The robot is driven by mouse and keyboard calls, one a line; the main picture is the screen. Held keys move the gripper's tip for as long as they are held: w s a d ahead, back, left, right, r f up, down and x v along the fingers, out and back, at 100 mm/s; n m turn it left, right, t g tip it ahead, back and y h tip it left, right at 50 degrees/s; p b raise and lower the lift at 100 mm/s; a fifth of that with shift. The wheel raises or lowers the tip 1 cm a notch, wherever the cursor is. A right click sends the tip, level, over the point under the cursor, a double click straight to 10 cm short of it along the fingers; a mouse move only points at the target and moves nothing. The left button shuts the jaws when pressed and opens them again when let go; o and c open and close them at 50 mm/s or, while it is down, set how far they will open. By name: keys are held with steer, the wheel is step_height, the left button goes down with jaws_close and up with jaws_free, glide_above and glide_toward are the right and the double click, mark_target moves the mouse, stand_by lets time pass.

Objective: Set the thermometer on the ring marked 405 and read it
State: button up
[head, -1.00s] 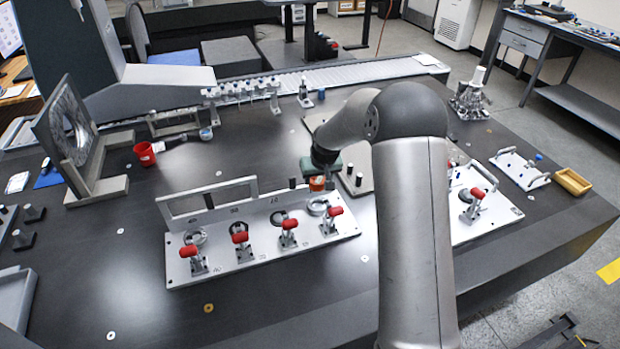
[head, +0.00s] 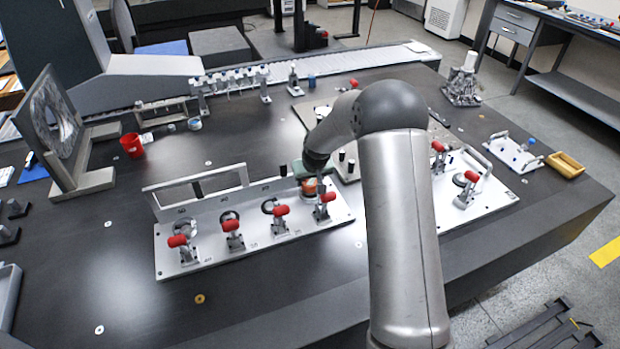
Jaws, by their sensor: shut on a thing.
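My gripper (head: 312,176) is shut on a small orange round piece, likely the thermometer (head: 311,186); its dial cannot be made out. It is at the rightmost ring place of a light grey plate (head: 215,253), behind a red-handled clamp (head: 327,197), and covers most of the ring there. Whether it touches the ring cannot be told. Other rings stand on the plate, one at the left (head: 185,226) and one in the middle (head: 270,206), each behind a red-handled clamp. The marks on the plate are too small to read, so 405 cannot be picked out.
An upright frame (head: 198,187) stands along the plate's back edge. A second plate (head: 495,195) with red clamps lies right of my arm. A red cup (head: 131,145) and a large framed disc (head: 55,118) are at the left. The dark table (head: 130,290) is clear in front.

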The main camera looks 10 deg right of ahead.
steer(key=shift+f+b, duration=0.5)
steer(key=shift+f, duration=0.15)
steer(key=o, duration=1.2)
steer(key=shift+c, duration=0.2)
steer(key=a+b+v, duration=0.1)
steer(key=v, duration=1.5)
steer(key=s+r+g+p, duration=0.1)
steer(key=s+g, duration=0.1)
steer(key=s, duration=1.5)
steer(key=s+r+g+p, duration=0.1)
steer(key=s+g, duration=0.1)
steer(key=s, duration=1.6)
steer(key=shift+s+a+r+m, duration=0.15)
steer(key=shift+a+r+m, duration=0.15)
steer(key=shift+r, duration=0.1)
